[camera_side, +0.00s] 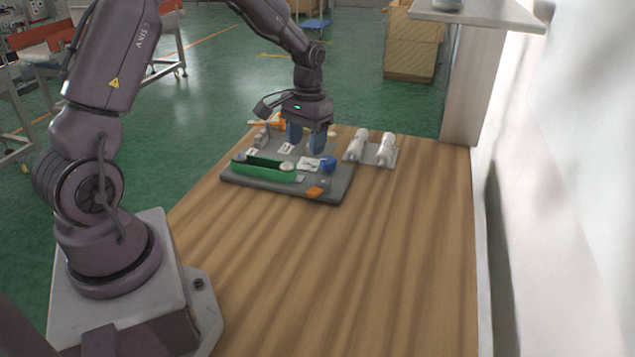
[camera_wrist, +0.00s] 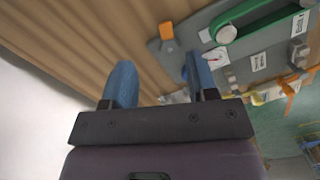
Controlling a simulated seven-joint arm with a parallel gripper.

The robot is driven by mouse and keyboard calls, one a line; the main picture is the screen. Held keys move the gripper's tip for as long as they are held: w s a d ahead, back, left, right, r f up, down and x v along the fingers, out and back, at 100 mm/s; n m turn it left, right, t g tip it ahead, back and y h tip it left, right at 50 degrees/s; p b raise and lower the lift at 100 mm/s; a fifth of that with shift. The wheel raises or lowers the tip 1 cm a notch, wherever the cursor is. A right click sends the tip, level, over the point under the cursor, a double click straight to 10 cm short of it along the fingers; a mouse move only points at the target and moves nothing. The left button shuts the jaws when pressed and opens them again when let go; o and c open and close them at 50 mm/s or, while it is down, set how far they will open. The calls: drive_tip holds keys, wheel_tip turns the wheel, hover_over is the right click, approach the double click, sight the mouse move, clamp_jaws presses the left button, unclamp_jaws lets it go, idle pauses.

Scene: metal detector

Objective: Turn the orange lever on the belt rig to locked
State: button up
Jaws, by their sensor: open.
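The belt rig is a grey board (camera_side: 335,190) on the wooden table, with a long green part (camera_side: 262,168) along it. In the wrist view, my gripper (camera_wrist: 158,82) has one finger over the brown table and the other overlapping the rig's edge.
A blue knob (camera_side: 328,164) and an orange tab (camera_side: 315,191) sit at the rig's right end. Right of the rig, two white pieces (camera_side: 357,146) (camera_side: 385,150) stand on a grey plate. A pale wall and post border the table's right. The front of the table is clear.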

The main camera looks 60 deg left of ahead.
sight(318, 188)
drive_tip(key=shift+t, duration=0.4)
drive_tip(key=w+f, duration=0.1)
drive_tip(key=f, duration=0.3)
drive_tip(key=w+a+f, duration=0.1)
drive_tip(key=f, duration=0.4)
drive_tip(key=w+a+f, duration=0.1)
drive_tip(key=f, duration=0.3)
drive_tip(key=shift+w+f, duration=0.25)
drive_tip(key=shift+f, duration=0.05)
drive_tip(key=shift+c, duration=0.5)
drive_tip(key=c, duration=0.6)
